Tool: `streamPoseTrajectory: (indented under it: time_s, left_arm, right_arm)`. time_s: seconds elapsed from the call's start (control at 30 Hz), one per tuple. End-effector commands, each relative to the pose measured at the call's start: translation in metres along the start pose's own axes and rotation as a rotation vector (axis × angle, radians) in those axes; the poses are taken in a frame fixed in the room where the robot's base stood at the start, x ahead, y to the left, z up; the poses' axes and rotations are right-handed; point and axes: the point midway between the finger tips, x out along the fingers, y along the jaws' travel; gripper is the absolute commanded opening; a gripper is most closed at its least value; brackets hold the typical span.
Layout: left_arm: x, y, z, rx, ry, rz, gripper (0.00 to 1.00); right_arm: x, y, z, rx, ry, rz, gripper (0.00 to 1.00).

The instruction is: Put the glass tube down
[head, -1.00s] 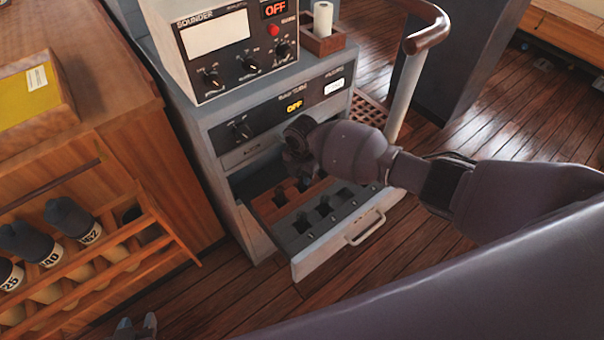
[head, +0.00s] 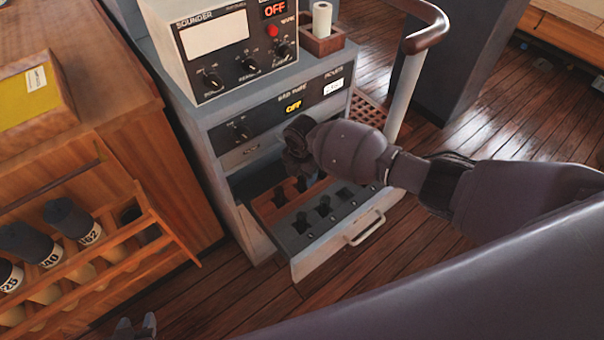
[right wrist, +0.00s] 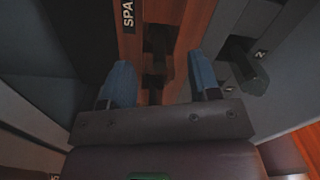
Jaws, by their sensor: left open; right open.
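I cannot make out a glass tube in either view. My right gripper (head: 298,170) is over the open drawer (head: 337,232), its fingers mostly hidden behind the wrist in the head view. In the right wrist view, my right gripper (right wrist: 161,78) has its two blue fingers spread apart. They point at a reddish wooden strip (right wrist: 184,45) with dark cut-outs and a label reading "SPA", the rest cut off. I see nothing clearly held between them. My left gripper (head: 136,327) is open at the bottom left edge of the head view, away from the drawer.
The drawer is in a grey cabinet (head: 215,150) under a sounder unit (head: 225,50). A handrail (head: 405,95) rises behind my right arm. A wooden rack (head: 110,260) with several dark-capped tubes stands at the left. Floor beside the drawer is clear.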

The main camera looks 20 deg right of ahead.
Motion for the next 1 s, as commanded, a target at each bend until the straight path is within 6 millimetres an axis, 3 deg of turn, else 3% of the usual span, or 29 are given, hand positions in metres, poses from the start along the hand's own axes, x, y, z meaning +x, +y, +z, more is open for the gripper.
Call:
streamPoseTrajectory:
  time_s: [0.4, 0.6, 1.0]
  left_arm:
    - [-0.007, -0.002, -0.019, 0.000, 0.018, -0.002, 0.43]
    - [-0.009, -0.002, -0.024, 0.000, 0.022, -0.002, 0.43]
    - [-0.010, -0.003, -0.025, 0.000, 0.023, -0.002, 0.43]
  right_arm:
    - [-0.078, 0.001, 0.001, -0.001, -0.004, 0.005, 0.56]
    - [-0.105, 0.001, 0.001, -0.001, -0.002, 0.003, 0.56]
    - [-0.118, 0.000, 0.000, 0.000, 0.000, 0.001, 0.56]
